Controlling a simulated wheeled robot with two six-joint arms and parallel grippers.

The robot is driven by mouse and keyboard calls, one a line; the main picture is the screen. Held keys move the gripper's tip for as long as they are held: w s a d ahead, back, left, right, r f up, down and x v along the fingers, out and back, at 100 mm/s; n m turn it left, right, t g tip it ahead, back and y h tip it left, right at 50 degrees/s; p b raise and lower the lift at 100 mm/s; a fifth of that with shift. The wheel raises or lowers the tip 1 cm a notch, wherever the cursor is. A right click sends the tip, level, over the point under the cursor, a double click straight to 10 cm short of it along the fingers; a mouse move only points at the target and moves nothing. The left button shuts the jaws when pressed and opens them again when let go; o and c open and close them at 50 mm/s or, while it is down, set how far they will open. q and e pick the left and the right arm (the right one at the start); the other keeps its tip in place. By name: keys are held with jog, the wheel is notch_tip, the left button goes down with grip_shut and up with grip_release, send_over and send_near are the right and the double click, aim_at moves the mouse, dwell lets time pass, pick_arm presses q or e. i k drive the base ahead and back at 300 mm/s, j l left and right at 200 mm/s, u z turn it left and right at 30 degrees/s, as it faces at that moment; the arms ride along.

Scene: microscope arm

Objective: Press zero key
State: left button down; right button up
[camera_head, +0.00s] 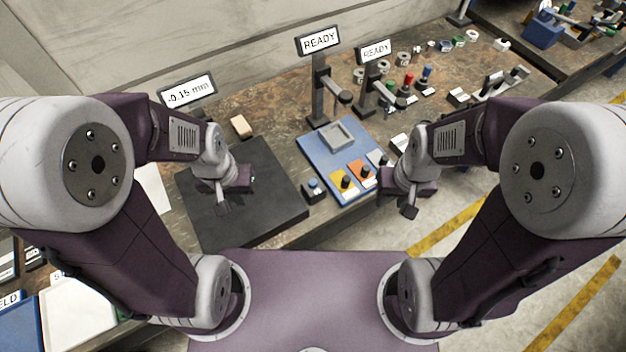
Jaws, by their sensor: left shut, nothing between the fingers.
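A display sign (187,93) reading "-0.15 mm" stands behind the dark flat plate (270,205). A small black box with a blue button on top (314,186) sits at the right edge of this plate; no label on it is readable, so I cannot tell if it is the zero key. My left gripper (223,209) is shut and empty over the dark plate, left of and apart from the blue button. My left arm hides part of the plate and whatever stands below the sign. My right gripper (408,210) hangs over the bench's front edge; its fingers are too small to read.
A blue tray (318,165) with a grey square recess and yellow, orange and grey pads with black knobs lies right of the plate. Two stands with "READY" signs (320,41) (374,51) rise behind it. A tan block (241,126) lies behind the plate. Several small parts fill the back right.

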aim_at(312, 183)
jog(key=i+l+u, duration=0.1)
jog(key=l+u, duration=0.2)
jog(key=u, duration=0.15)
jog(key=l+u, duration=0.3)
jog(key=u, duration=0.15)
jog(key=l+u, duration=0.7)
jog(key=u, duration=0.15)
jog(key=k+l+u, duration=0.1)
jog(key=l+u, duration=0.2)
jog(key=u, duration=0.15)
